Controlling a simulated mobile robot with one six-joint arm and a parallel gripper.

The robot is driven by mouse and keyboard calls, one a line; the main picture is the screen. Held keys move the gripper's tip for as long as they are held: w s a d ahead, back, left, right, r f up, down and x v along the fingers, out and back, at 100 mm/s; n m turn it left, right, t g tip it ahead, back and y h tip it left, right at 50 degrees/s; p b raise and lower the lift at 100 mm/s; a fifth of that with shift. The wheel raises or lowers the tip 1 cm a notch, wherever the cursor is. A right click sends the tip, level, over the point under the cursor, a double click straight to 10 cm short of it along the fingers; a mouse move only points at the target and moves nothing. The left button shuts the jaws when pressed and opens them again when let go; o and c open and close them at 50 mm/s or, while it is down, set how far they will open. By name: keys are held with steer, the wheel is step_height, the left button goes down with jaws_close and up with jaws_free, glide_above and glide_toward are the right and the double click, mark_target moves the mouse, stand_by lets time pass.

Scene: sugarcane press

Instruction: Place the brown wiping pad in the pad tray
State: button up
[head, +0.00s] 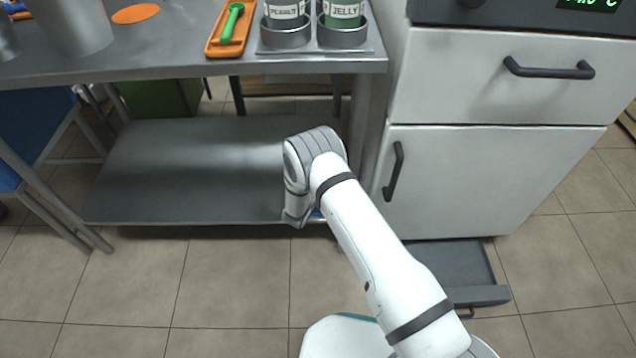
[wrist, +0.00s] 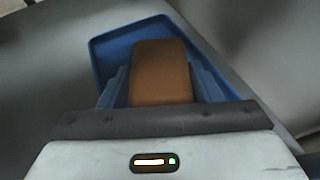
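The brown wiping pad (wrist: 160,72) lies between the two blue-grey fingers of my gripper (wrist: 160,88) in the wrist view. The fingers sit flush against its left and right sides, with no gap that I can see. A blue tray (wrist: 108,50) with a raised rim shows behind and below the pad, turned at an angle to it. Whether the pad touches the tray floor cannot be told. In the head view my wrist hides the pad, and only a sliver of the blue tray (head: 316,214) shows beside it, near the lower shelf's front edge.
The grey lower shelf (head: 190,170) is bare on its left. The tabletop above it carries an orange tray (head: 213,49) and two labelled cans (head: 343,12) in metal holders. A white cabinet (head: 480,185) stands at right, with a low dark drawer (head: 455,266) out beneath it.

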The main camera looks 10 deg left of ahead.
steer(key=shift+o, duration=1.4)
steer(key=shift+r+p, duration=0.25)
steer(key=shift+p, duration=0.05)
steer(key=p+v, duration=0.3)
steer(key=v, duration=0.8)
steer(key=shift+s+p, duration=0.25)
steer(key=shift+p, duration=0.1)
steer(key=shift+s, duration=0.3)
